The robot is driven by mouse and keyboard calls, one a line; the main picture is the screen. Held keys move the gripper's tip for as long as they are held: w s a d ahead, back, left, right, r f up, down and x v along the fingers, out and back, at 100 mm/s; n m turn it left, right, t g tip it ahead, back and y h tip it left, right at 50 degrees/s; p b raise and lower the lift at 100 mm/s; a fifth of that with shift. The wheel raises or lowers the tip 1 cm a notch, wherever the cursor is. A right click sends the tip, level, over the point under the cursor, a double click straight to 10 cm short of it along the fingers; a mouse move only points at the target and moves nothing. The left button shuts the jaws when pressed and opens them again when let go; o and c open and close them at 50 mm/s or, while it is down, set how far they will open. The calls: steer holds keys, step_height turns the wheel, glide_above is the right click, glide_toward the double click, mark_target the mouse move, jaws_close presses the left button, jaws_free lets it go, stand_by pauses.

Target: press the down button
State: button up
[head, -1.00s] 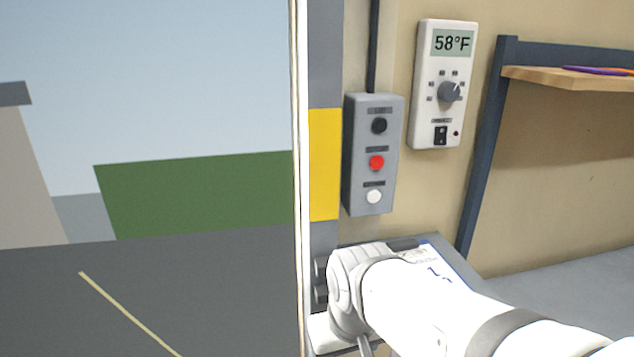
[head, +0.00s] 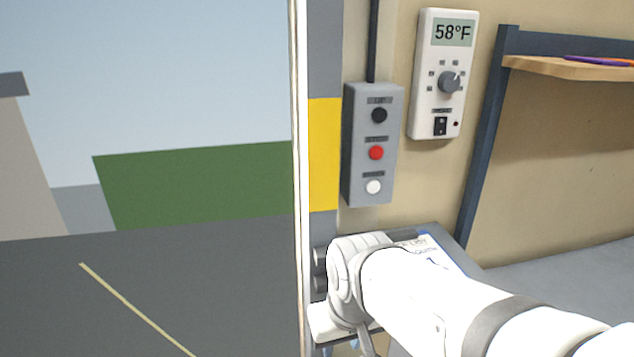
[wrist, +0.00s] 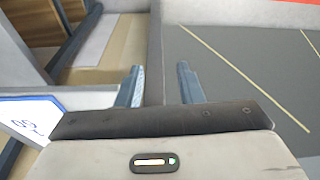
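A grey control box (head: 354,150) is mounted on the wall beside the door opening in the head view. It has a black button (head: 379,115) at the top, a red button (head: 376,153) in the middle and a white button (head: 373,187) at the bottom. The small labels above them are too blurred to read. The control box does not show in the wrist view.
A white thermostat (head: 425,90) reading 58°F hangs right of the box. A wooden shelf (head: 540,68) with a blue upright (head: 486,130) is at the right. A yellow-marked door post (head: 323,155) borders the opening at the left. A sheet with writing (wrist: 30,118) lies at the left.

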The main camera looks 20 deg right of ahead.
jaws_close()
stand_by(1.1)
